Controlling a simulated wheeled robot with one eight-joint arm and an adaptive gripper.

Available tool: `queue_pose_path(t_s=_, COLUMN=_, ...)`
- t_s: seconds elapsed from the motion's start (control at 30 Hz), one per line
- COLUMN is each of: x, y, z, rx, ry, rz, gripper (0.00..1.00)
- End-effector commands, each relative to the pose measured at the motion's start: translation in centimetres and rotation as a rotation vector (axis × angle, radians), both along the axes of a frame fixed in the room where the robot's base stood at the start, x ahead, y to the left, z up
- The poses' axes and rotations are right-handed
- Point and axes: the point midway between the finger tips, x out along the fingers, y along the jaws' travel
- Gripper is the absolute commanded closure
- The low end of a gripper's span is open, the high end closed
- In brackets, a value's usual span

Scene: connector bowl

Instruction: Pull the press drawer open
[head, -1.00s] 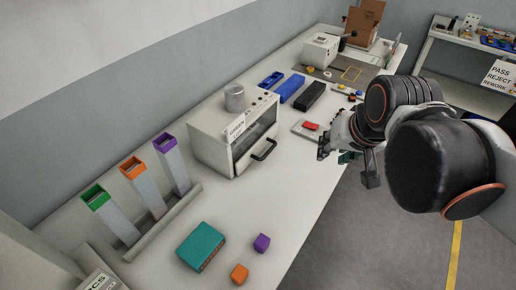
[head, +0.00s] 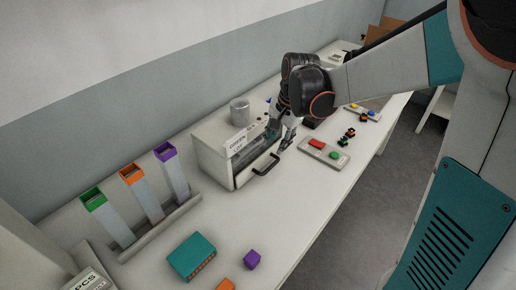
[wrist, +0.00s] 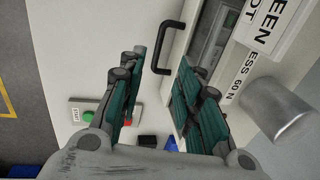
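The press (head: 212,150) is a white box on the bench with a dark front window and a "GREEN LOT" label. Its drawer front (head: 245,175) looks flush with the box and carries a black bar handle (head: 266,166). My gripper (head: 283,146) is beside the press front, just behind the handle in the head view. In the wrist view my gripper (wrist: 162,62) has its two fingers spread. The black handle (wrist: 166,48) shows between and beyond the fingertips, and I cannot tell whether either finger touches it. Nothing is held.
A control box (head: 325,152) with red and green buttons lies right of the press. A teal box (head: 191,256), a purple cube (head: 252,260) and an orange cube (head: 225,285) lie in front. Colored-top chutes (head: 145,190) stand left.

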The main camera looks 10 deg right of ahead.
Motion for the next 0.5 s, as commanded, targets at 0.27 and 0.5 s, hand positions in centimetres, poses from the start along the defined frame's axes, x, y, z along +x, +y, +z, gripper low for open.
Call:
queue_pose_path(t_s=0.27, x=0.6, y=0.5, z=-3.9, rx=0.0, ry=0.0, rz=0.0, gripper=0.69)
queue_pose_path(t_s=0.5, x=1.4, y=1.0, z=-8.6, rx=0.0, ry=-0.001, rz=0.001, gripper=0.69)
